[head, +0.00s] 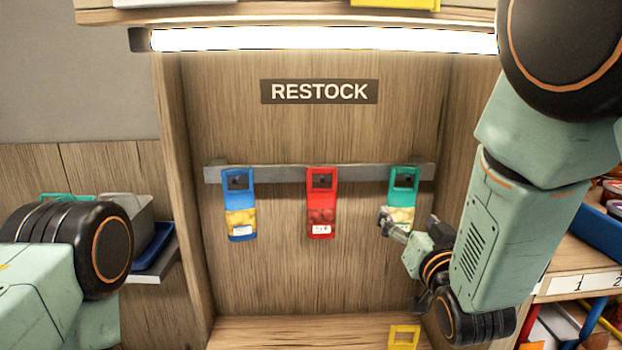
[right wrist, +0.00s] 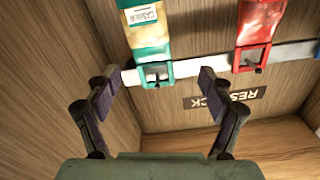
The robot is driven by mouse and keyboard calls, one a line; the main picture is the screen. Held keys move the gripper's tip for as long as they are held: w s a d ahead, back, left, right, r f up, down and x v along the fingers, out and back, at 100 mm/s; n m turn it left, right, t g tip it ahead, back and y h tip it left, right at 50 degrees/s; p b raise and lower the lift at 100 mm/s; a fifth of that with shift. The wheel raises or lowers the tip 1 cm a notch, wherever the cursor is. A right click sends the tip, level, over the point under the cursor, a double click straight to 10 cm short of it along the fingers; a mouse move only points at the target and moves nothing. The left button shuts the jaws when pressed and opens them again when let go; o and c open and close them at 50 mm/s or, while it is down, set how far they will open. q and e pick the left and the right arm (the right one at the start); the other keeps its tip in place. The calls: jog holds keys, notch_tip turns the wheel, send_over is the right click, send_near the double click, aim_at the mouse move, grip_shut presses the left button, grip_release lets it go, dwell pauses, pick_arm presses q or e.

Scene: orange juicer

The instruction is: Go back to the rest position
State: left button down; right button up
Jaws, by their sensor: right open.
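My right gripper (head: 408,228) is open just in front of the lower part of the green pouch (head: 402,190) hanging on the grey rail. In the right wrist view the open fingers (right wrist: 158,80) stand on either side of the green pouch's top (right wrist: 155,73), which shows upside down. The fingers look apart from it, and nothing is held. Part of the green pouch is hidden behind the gripper in the head view. Of my left arm (head: 60,265) only links show at the lower left; its gripper is out of view.
A blue pouch (head: 239,205) and a red pouch (head: 320,205) hang on the same rail (head: 275,173) under the RESTOCK sign (head: 319,91). A yellow piece (head: 404,337) lies below. Wooden side walls enclose the alcove. A numbered shelf (head: 580,282) stands right, a blue tray (head: 152,250) left.

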aim_at(397, 203)
jog(key=shift+w+a, duration=0.1)
jog(key=shift+w, duration=2.5)
jog(key=shift+f, duration=0.15)
